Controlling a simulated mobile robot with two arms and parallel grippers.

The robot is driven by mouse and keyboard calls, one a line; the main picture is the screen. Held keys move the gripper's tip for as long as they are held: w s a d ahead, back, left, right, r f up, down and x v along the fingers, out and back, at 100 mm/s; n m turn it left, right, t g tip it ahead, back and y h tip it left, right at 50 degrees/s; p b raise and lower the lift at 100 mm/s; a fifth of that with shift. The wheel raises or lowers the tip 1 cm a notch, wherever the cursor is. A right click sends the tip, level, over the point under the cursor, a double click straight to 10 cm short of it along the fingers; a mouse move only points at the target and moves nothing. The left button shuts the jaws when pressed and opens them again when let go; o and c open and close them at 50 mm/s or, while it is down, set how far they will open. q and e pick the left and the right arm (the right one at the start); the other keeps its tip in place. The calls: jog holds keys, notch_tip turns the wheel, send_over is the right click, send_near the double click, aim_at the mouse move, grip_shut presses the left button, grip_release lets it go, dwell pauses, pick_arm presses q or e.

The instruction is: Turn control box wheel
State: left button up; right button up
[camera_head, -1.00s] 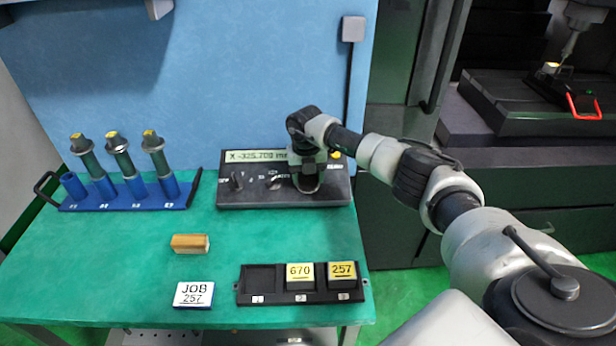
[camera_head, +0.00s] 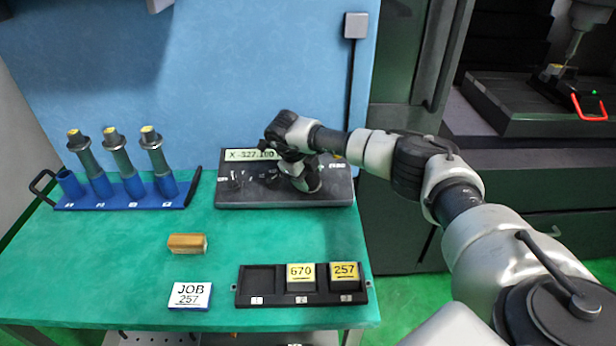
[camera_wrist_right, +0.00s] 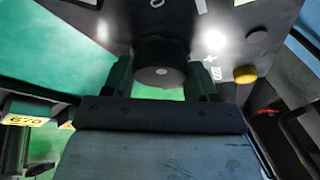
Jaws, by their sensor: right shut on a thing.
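The dark control box (camera_head: 235,196) stands at the back of the green table, its display (camera_head: 240,155) partly covered by my arm and reading about X -327.1. My right gripper (camera_head: 304,183) is over the right half of the box, tilted, and hides the wheel in the head view. In the right wrist view, the round black wheel (camera_wrist_right: 160,52) sits between the two fingers of my right gripper (camera_wrist_right: 162,76), which is shut on it. My left gripper is not in view.
A yellow button (camera_wrist_right: 245,74) is beside the wheel. A blue rack (camera_head: 125,203) with several electrode holders stands at left. A tan block (camera_head: 187,243), a JOB 257 card (camera_head: 190,295) and a black tray (camera_head: 270,299) with blocks 670 and 257 are in front.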

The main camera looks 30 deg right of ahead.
jog(key=n, duration=0.2)
jog(key=n+t+h, duration=0.1)
jog(key=n, duration=0.2)
jog(key=shift+a+h, duration=0.1)
jog(key=shift+h, duration=0.2)
jog(key=shift+s+n+t+h+b, duration=0.15)
jog(key=shift+n+t, duration=0.35)
jog(key=shift+n, duration=0.8)
jog(key=shift+s+n+t+h+b, duration=0.1)
jog(key=shift+n+t+h+b, duration=0.3)
jog(key=shift+n, duration=0.9)
jog(key=shift+a, duration=0.1)
jog(key=shift+f, duration=0.1)
jog(key=o, duration=0.9)
jog(key=b+v, duration=0.1)
jog(key=v, duration=0.9)
jog(key=shift+s+a+r, duration=0.1)
jog(key=shift+a+r, duration=0.05)
jog(key=shift+r, duration=0.25)
